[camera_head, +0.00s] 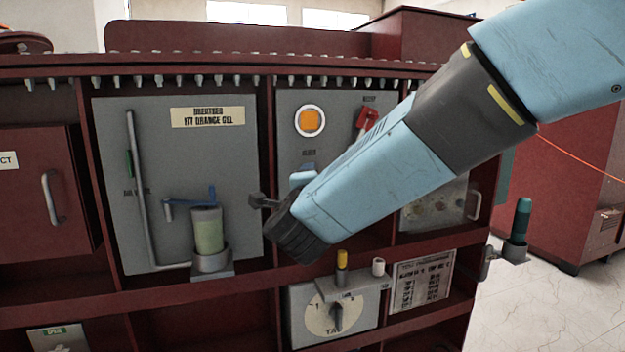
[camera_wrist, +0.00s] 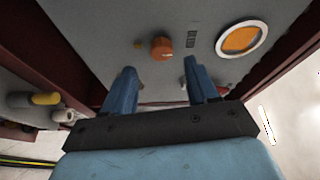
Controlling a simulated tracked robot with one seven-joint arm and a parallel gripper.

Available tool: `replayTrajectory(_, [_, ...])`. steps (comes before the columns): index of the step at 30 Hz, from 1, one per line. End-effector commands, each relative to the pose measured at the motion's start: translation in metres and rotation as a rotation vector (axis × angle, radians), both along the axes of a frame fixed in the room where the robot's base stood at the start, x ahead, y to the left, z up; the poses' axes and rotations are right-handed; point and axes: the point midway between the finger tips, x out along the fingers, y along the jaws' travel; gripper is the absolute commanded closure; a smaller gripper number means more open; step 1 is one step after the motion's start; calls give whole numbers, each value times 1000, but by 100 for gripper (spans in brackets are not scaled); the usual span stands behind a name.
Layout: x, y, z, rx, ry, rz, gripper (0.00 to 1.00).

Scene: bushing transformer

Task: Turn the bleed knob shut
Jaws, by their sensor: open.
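The likely bleed knob is an orange-brown round knob (camera_wrist: 161,47) on the grey panel in the wrist view. A small label beside it is too small to read there. My gripper (camera_wrist: 159,66) is open, with its two blue fingers pointing at the panel. The knob shows in the gap between the fingertips and a little beyond them. I see no contact, and the fingers hold nothing. In the head view my arm reaches in from the upper right to the middle grey panel (camera_head: 290,103). My wrist and gripper hide the knob there.
A round orange indicator (camera_head: 311,121) sits above, with a red handle (camera_head: 366,119) to its right. A left panel holds a green gel cylinder (camera_head: 208,230). Below are a yellow peg (camera_head: 342,259), a white peg (camera_head: 378,267) and a dial (camera_head: 336,315). Dark red frame walls flank the panel.

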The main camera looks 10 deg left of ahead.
Motion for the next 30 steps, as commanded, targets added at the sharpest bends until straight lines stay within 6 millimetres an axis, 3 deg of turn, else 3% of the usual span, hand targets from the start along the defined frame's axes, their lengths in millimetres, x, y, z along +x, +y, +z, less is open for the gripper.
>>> replayTrajectory(6, [-43, -7, -1, 0, -1, 1, 42])
replayTrajectory(12, [-70, -12, -2, -1, 0, 0, 42])
replayTrajectory(19, [-81, -14, -3, -2, 1, -2, 42])
replayTrajectory(30, [-79, -16, -2, -10, 2, 5, 42])
